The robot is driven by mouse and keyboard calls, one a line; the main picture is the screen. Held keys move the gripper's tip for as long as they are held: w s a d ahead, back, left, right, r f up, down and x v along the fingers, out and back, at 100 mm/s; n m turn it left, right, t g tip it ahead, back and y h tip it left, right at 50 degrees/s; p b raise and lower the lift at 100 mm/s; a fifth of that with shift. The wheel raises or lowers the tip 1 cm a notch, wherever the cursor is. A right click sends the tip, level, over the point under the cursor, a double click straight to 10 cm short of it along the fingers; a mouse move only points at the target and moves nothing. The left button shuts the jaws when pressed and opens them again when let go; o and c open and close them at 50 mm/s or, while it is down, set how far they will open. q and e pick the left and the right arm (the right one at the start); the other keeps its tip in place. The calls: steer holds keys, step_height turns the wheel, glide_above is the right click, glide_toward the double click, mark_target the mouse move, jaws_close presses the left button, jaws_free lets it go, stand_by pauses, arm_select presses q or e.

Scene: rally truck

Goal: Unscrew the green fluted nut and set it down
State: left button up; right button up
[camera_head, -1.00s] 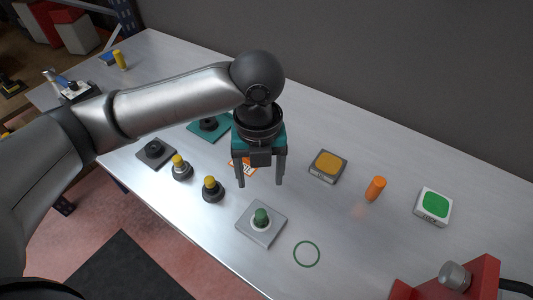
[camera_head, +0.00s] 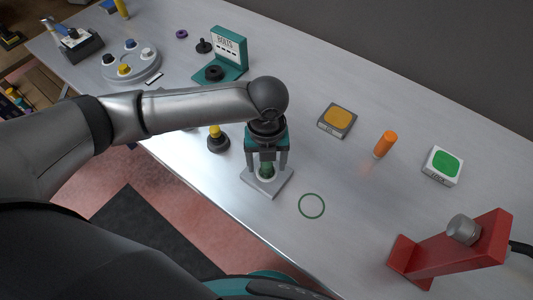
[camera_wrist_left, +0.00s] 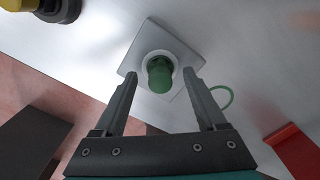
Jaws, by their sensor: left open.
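The green fluted nut (camera_head: 267,170) stands upright in a pale ring on a grey square plate (camera_head: 268,186) on the table. My left gripper (camera_head: 268,164) is above the plate, pointing down, with its open fingers on either side of the nut in the head view. In the left wrist view the nut (camera_wrist_left: 159,74) shows just beyond and between the fingertips, and I see no contact. A green ring outline (camera_head: 312,206) is marked on the table to the right of the plate. My right gripper is not in view.
A black knob with a yellow top (camera_head: 217,141) stands left of the plate. A red bracket (camera_head: 452,250) with a metal knob is at the lower right. An orange cylinder (camera_head: 385,143) and two button boxes stand farther back. The table around the green ring is clear.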

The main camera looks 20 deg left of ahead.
arm_select(q)
steer(key=shift+f, duration=0.2)
jaws_close()
stand_by(0.6)
steer(key=n, duration=1.2)
steer(key=shift+r, duration=0.1)
